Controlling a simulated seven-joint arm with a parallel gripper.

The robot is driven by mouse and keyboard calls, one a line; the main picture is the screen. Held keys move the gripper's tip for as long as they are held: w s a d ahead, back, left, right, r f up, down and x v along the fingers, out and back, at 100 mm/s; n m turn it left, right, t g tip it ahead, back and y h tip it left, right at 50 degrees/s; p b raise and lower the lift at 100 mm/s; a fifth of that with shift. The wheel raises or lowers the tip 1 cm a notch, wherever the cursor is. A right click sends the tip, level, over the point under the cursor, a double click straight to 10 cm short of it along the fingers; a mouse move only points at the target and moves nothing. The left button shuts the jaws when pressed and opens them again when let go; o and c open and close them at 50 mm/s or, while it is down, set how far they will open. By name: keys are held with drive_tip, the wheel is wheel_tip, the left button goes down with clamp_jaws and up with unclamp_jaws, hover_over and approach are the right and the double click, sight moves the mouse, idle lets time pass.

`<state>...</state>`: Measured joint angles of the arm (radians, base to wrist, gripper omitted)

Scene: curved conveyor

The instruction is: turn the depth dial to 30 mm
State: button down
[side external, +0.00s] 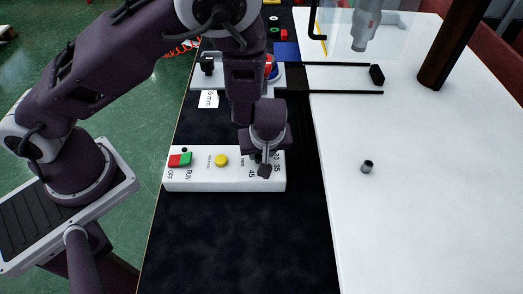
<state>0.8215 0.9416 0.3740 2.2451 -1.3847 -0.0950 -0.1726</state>
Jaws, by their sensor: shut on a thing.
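A white control box (215,183) lies on the dark mat. Its top carries a red and green switch (180,160) marked OFF and RUN at the left, and a yellow button (221,160) in the middle. The depth dial is at the right end, where the numbers 30, 35 and 45 show around it. My gripper (264,168) points down over this end and is shut on the dial. The fingers and wrist cover the dial, so its pointer and setting cannot be read.
The dark mat (240,245) is clear in front of the box. Behind are a white plate with black rails (335,92), a blue square (286,51) and a dark brown post (450,45).

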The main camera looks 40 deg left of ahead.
drive_tip(key=c, duration=1)
unclamp_jaws()
drive_tip(key=v, duration=0.7)
